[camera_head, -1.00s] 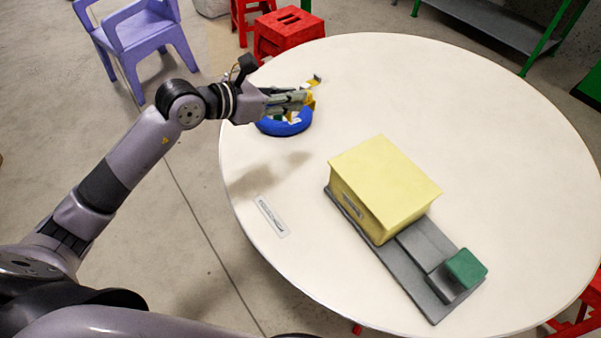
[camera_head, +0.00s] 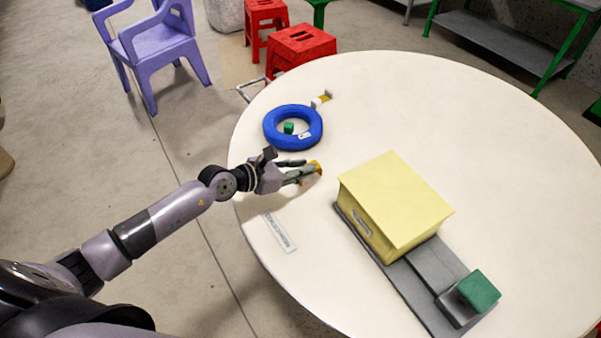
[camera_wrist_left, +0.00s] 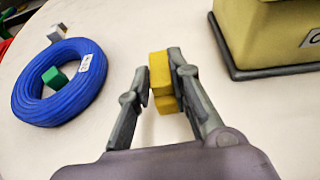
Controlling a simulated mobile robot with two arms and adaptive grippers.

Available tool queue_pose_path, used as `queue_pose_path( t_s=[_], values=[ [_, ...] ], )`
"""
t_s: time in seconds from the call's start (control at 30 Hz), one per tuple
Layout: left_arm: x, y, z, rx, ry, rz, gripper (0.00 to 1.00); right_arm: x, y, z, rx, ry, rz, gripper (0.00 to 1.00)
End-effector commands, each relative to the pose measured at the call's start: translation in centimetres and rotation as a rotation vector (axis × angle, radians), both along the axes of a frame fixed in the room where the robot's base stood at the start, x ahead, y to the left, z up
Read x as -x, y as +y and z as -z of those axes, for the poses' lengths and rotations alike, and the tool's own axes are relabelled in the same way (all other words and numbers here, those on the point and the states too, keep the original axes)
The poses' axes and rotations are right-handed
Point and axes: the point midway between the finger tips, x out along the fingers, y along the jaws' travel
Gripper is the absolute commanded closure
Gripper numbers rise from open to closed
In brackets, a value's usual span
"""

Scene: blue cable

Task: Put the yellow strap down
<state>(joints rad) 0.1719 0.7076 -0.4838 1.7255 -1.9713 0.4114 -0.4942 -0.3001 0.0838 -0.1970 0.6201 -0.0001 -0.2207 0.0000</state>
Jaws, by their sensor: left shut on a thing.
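The yellow strap (camera_head: 316,167) is a small yellow piece between the fingers of my left gripper (camera_head: 306,170), which is shut on it. In the left wrist view the strap (camera_wrist_left: 161,82) looks like a short folded block at the fingertips (camera_wrist_left: 158,68). It is over the white round table (camera_head: 480,130), between the blue cable coil and the yellow box. I cannot tell whether it touches the table. The blue cable coil (camera_head: 273,128) lies flat, apart from the gripper, with a small green block (camera_head: 289,128) in its middle. My right gripper is not in view.
A yellow box (camera_head: 395,200) stands on a grey base (camera_head: 428,270) with a green block (camera_head: 479,290) at its end. A small white and yellow piece (camera_head: 321,100) lies beside the coil. A flat label (camera_head: 279,233) lies near the left edge. The table's far right side is clear.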

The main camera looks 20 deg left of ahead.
Motion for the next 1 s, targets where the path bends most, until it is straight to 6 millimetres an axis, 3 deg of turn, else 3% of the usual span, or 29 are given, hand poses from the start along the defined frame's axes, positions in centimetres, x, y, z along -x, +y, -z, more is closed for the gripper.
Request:
queue_pose_path(
  t_s=[0.1, 0.53, 0.57, 0.6, 0.83, 1.0],
  values=[
    [0.0, 0.0, 1.5, 0.0, 0.0, -0.001, 0.94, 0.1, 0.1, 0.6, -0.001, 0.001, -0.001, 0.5],
    [0.0, 0.0, 2.0, 0.001, -0.001, 0.0, 0.94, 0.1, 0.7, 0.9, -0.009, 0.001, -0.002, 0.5],
    [0.0, 0.0, 1.8, 0.001, -0.002, -0.001, 0.79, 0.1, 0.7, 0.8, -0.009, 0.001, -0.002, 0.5],
    [0.0, 0.0, 1.8, 0.001, -0.001, 0.0, 0.76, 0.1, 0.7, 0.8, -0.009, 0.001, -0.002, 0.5],
    [0.0, 0.0, 1.8, 0.001, -0.001, 0.0, 0.61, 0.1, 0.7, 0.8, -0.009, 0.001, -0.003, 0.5],
    [0.0, 0.0, 1.8, 0.001, -0.001, 0.0, 0.61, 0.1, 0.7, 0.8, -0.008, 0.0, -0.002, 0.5]
  ],
)
